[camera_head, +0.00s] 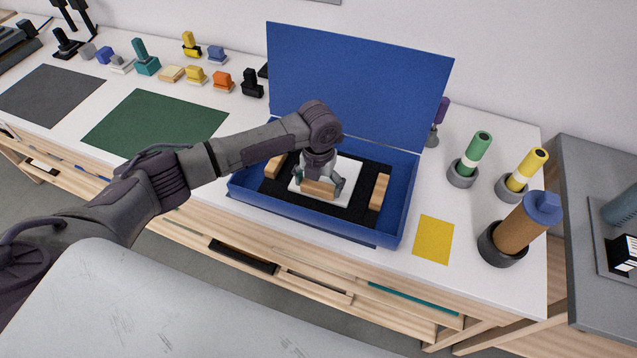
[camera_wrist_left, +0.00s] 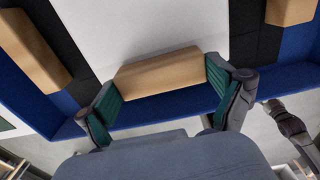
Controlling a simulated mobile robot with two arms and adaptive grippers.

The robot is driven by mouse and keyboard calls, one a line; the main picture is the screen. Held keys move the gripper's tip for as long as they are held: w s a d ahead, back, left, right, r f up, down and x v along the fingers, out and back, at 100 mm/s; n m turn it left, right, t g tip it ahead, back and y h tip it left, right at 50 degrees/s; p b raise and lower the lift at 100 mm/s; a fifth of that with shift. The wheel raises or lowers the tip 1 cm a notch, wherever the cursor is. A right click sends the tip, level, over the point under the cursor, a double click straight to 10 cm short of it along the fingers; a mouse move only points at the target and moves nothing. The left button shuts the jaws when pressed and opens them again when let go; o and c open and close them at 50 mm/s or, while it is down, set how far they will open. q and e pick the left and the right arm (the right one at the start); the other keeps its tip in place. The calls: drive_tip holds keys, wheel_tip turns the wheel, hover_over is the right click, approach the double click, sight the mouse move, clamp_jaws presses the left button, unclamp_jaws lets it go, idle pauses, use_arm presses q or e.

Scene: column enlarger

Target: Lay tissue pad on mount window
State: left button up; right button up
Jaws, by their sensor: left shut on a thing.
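A shallow blue box (camera_head: 401,222) stands open on the table with its lid (camera_head: 357,85) raised behind it. A black layer (camera_head: 272,183) lines it, and a white square sheet (camera_head: 345,170) lies over the middle. I cannot tell which of these are the mount window and the tissue pad. My left gripper (camera_head: 320,188) reaches down into the box, shut on a wooden block (camera_wrist_left: 158,74) at the near part of the white sheet. Whether the block is fixed to the sheet is unclear. My right gripper is not seen in the head view.
Wooden blocks flank the sheet on the left (camera_head: 274,167) and right (camera_head: 380,191). A yellow card (camera_head: 434,239) lies right of the box; capped cylinders, including a brown one (camera_head: 521,228), stand beyond. Several small coloured items line the back left. The green mat (camera_head: 155,122) is bare.

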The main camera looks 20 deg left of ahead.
use_arm(q)
drive_tip(key=shift+f+b, duration=0.3)
drive_tip(key=shift+f, duration=0.25)
idle(0.4)
drive_tip(key=o, duration=1.3)
drive_tip(key=shift+r, duration=0.1)
drive_tip(key=shift+r+p, duration=1.3)
drive_tip(key=shift+r, duration=0.05)
drive_tip(key=shift+r+p, duration=0.8)
drive_tip(key=shift+r, duration=1.8)
wheel_tip(320, 180, up, 12)
